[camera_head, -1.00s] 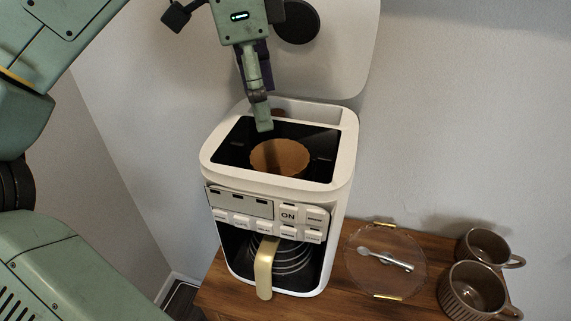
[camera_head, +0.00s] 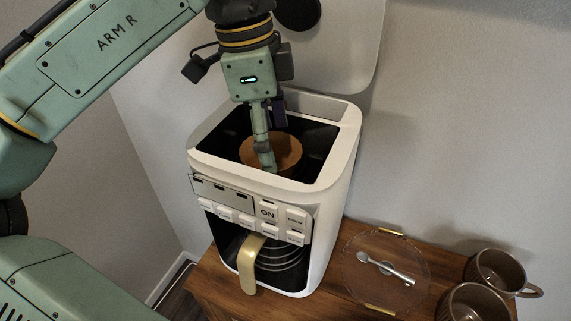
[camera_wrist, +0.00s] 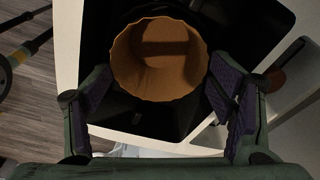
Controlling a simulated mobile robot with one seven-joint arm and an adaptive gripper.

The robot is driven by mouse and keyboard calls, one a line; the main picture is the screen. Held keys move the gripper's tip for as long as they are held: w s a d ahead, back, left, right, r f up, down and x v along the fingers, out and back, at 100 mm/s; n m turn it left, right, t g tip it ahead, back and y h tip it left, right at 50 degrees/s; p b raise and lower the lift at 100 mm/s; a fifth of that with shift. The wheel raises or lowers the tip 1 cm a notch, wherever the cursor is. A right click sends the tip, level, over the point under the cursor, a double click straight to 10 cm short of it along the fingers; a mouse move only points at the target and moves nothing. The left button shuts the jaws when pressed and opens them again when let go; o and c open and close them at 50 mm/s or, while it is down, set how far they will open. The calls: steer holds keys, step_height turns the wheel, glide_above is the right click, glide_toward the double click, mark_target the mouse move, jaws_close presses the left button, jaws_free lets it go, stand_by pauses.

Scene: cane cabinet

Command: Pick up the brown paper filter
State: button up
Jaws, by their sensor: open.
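The brown paper filter (camera_head: 284,153) is a round, fluted cup inside the dark open basket (camera_head: 318,147) at the top of the white coffee maker (camera_head: 335,165). In the wrist view the filter (camera_wrist: 158,62) shows its open mouth, with a shadow band across its inside. My gripper (camera_head: 266,160) reaches down over the basket and hides part of the filter. In the wrist view my gripper (camera_wrist: 160,100) is open, with one purple-padded finger low on each side of the filter and nothing held. I cannot tell whether a fingertip touches the filter.
The raised lid (camera_head: 345,45) stands behind the basket. The basket's white rim surrounds my gripper closely. A glass plate (camera_head: 362,285) with a metal scoop (camera_head: 385,268) and two brown mugs (camera_head: 497,268) stand right on the wooden cabinet (camera_head: 225,292).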

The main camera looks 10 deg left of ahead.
steer(key=shift+a+f, duration=0.1)
steer(key=shift+f, duration=0.55)
steer(key=shift+r, duration=0.1)
steer(key=shift+c, duration=0.2)
steer(key=c, duration=0.6)
steer(key=shift+r, duration=0.15)
